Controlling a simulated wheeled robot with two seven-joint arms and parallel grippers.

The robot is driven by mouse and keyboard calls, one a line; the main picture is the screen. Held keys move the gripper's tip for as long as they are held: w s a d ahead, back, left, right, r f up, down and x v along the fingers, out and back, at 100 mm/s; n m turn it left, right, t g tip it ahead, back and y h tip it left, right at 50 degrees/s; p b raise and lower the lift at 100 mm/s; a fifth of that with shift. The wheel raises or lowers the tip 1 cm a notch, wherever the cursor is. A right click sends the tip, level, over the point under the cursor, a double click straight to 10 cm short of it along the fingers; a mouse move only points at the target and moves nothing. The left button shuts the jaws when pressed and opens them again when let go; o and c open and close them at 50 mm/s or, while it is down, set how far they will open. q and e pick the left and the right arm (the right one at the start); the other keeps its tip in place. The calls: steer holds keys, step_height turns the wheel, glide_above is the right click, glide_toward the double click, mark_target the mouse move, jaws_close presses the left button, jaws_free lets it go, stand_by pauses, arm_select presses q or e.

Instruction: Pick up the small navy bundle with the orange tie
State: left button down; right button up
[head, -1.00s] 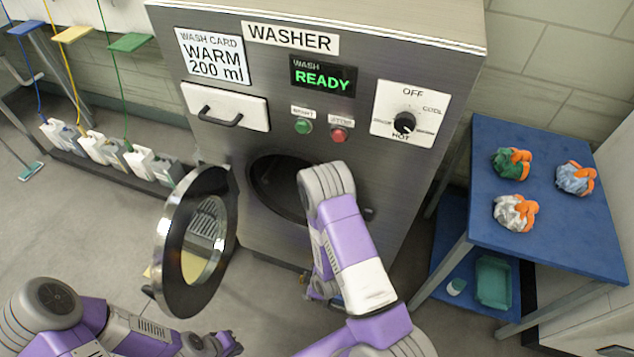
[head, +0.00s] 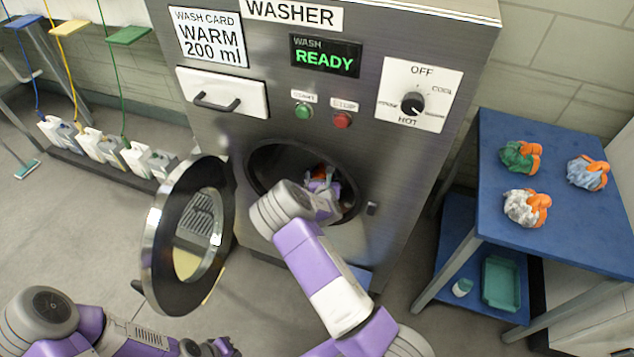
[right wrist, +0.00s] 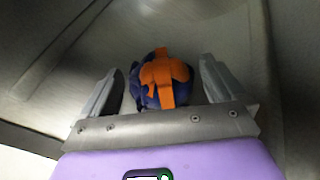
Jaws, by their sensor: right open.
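The navy bundle with an orange tie (right wrist: 164,80) lies on the metal inner wall of the washer drum in the right wrist view. My right gripper (right wrist: 160,72) is open, with one finger on each side of the bundle and a gap on both sides. In the head view my right gripper (head: 325,182) reaches through the round washer opening (head: 262,172), and my wrist hides most of the inside. My left gripper (head: 222,347) is at the bottom edge of the head view, far from the washer; its jaws are too small to read.
The washer's round door (head: 157,237) stands open left of the opening. A blue table (head: 560,225) at the right holds green, light blue and grey bundles with orange ties. A teal tray (head: 501,283) is on its lower shelf.

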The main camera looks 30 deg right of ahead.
mark_target(322, 169)
steer(key=b+x, duration=0.1)
steer(key=x, duration=0.2)
steer(key=b+x, duration=0.1)
steer(key=x, duration=0.1)
steer(key=shift+w+d+f, duration=0.1)
steer(key=shift+w+f, duration=0.1)
steer(key=shift+f, duration=0.3)
steer(key=shift+w+d, duration=0.15)
steer(key=shift+w, duration=0.25)
steer(key=shift+c, duration=0.3)
steer(key=c, duration=1.6)
